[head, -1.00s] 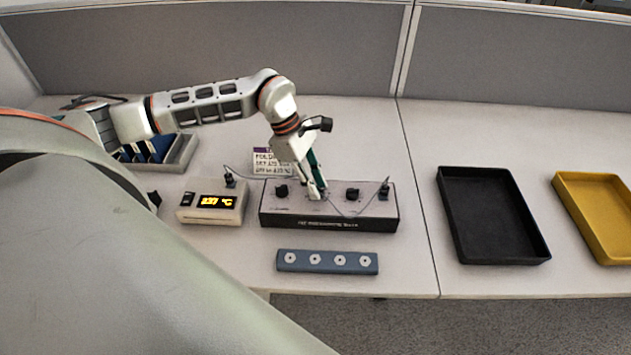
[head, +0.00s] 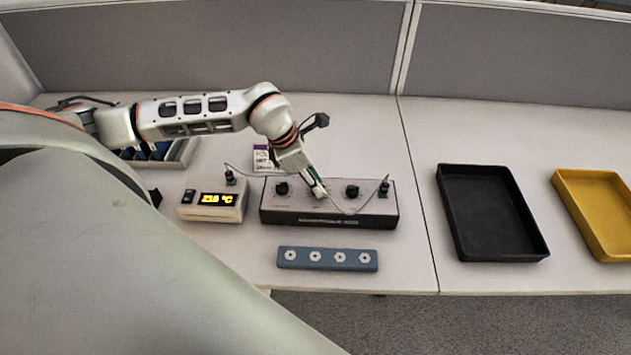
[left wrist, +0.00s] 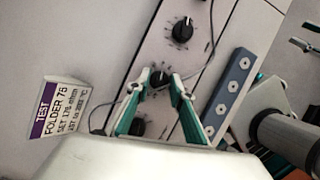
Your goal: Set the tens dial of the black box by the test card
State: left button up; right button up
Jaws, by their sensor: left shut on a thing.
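The black box (head: 375,210) stands on the desk with a light top panel and a row of dark dials. My left gripper (head: 319,191) reaches down onto its middle dial. In the left wrist view the left fingertips (left wrist: 160,86) are shut around this dial (left wrist: 159,77), one on each side. The right dial (head: 352,191) and left dial (head: 282,188) are free. The test card (head: 262,160) stands behind the box, partly covered by my gripper.
A meter (head: 213,204) with a lit °C display stands left of the box, with leads between them. A blue strip (head: 327,259) with several round fittings lies in front. A black tray (head: 493,212) and a yellow tray (head: 600,210) lie to the right.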

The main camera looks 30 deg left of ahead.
dwell(0.4)
pick_arm(q)
jog(key=o, duration=1.1)
jog(key=v, duration=1.2)
jog(key=shift+d, duration=0.1)
